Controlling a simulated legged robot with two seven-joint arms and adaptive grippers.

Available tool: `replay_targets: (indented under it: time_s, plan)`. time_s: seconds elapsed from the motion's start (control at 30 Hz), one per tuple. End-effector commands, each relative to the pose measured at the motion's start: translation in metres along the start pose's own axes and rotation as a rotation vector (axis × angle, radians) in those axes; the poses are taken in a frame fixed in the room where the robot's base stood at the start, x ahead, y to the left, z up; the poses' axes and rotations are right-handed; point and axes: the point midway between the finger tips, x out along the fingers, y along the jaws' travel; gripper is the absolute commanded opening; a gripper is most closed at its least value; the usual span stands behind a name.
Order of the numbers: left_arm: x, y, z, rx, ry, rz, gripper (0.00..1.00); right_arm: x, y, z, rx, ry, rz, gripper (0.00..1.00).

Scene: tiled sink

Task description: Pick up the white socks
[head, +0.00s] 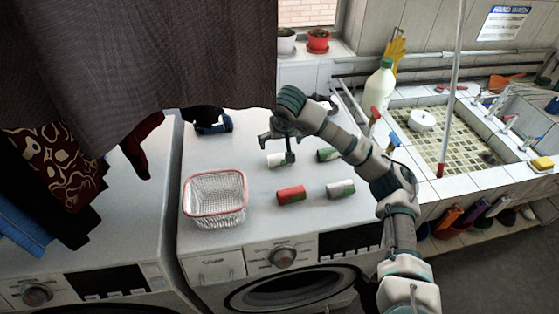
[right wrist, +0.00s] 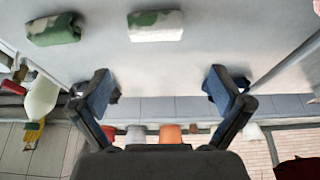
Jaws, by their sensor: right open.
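Several rolled sock bundles lie on top of the right washing machine. A mostly white one (head: 275,160) lies just below my right gripper (head: 281,148), partly hidden by a finger. In the right wrist view a white bundle with a green patch (right wrist: 155,27) lies ahead of the open fingers (right wrist: 160,90), apart from them. A green-and-white bundle (head: 328,154) lies to its right and also shows in the wrist view (right wrist: 54,28). A white-and-green bundle (head: 341,189) and a red one (head: 290,195) lie nearer the front. My right gripper is open and empty.
A wire basket with a red rim (head: 215,178) stands left of the socks. Dark cloth (head: 190,50) hangs over the upper left. The tiled sink (head: 450,140) and a white bottle (head: 379,85) are to the right.

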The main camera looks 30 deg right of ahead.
Motion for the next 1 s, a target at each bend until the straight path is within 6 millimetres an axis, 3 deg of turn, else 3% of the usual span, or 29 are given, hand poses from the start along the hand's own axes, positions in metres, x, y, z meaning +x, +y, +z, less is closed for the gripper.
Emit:
replay_targets:
  time_s: [0.1, 0.3, 0.47, 0.8, 1.0]
  plan:
    - [-0.001, 0.001, -0.001, 0.001, 0.0, -0.003, 0.4, 0.031, 0.003, 0.001, 0.002, -0.005, -0.001, 1.0]
    - [-0.001, 0.003, -0.002, 0.0, -0.003, -0.004, 0.4, 0.066, 0.007, -0.001, 0.004, -0.005, -0.005, 1.0]
    - [-0.001, 0.002, -0.002, 0.0, -0.003, -0.004, 0.4, 0.076, 0.008, 0.0, 0.002, -0.003, -0.005, 1.0]
    - [0.001, 0.004, 0.005, 0.001, -0.009, -0.001, 0.4, 0.122, 0.005, 0.004, 0.001, -0.004, 0.002, 1.0]
    - [0.003, 0.002, 0.008, 0.002, -0.015, -0.004, 0.4, 0.13, 0.008, 0.005, 0.0, -0.01, 0.0, 1.0]
